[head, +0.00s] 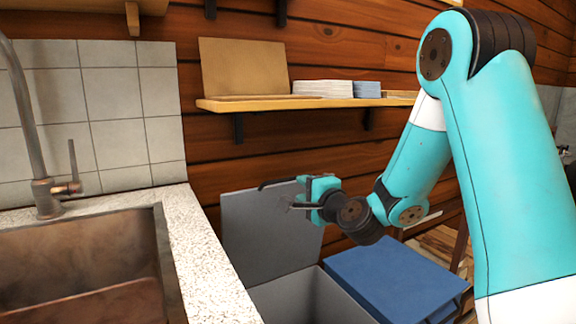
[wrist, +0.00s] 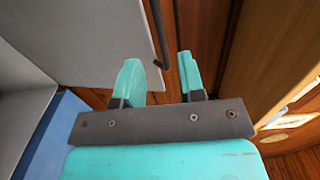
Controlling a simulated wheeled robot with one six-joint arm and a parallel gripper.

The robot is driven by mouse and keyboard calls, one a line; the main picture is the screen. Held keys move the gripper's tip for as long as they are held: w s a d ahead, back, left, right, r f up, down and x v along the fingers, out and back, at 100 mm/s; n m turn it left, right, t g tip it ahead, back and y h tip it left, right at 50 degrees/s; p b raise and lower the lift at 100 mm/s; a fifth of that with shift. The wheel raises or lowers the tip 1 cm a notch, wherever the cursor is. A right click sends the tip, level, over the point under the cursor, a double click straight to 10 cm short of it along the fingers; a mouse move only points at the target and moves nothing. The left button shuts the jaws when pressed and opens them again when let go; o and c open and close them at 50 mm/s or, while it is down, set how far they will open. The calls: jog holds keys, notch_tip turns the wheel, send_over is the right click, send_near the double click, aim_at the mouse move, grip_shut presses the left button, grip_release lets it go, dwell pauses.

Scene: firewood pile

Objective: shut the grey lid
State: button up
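The grey lid (head: 262,240) stands raised, nearly upright, at the back of an open grey bin (head: 308,300). My gripper (head: 304,195) is at the lid's upper right corner, close to the handle. Whether a finger touches the lid or handle I cannot tell.
A blue box (head: 395,280) stands right of the bin. A stone counter (head: 205,260) with a sink (head: 85,265) and tap is at left. A wooden shelf (head: 265,104) with stacked items hangs on the plank wall above the lid.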

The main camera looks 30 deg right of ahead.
aim_at(289, 180)
jog(key=w+p, duration=0.3)
jog(key=w, duration=0.5)
jog(key=shift+w+f, duration=0.1)
jog(key=shift+w, duration=0.15)
jog(key=shift+c, duration=0.2)
grip_shut()
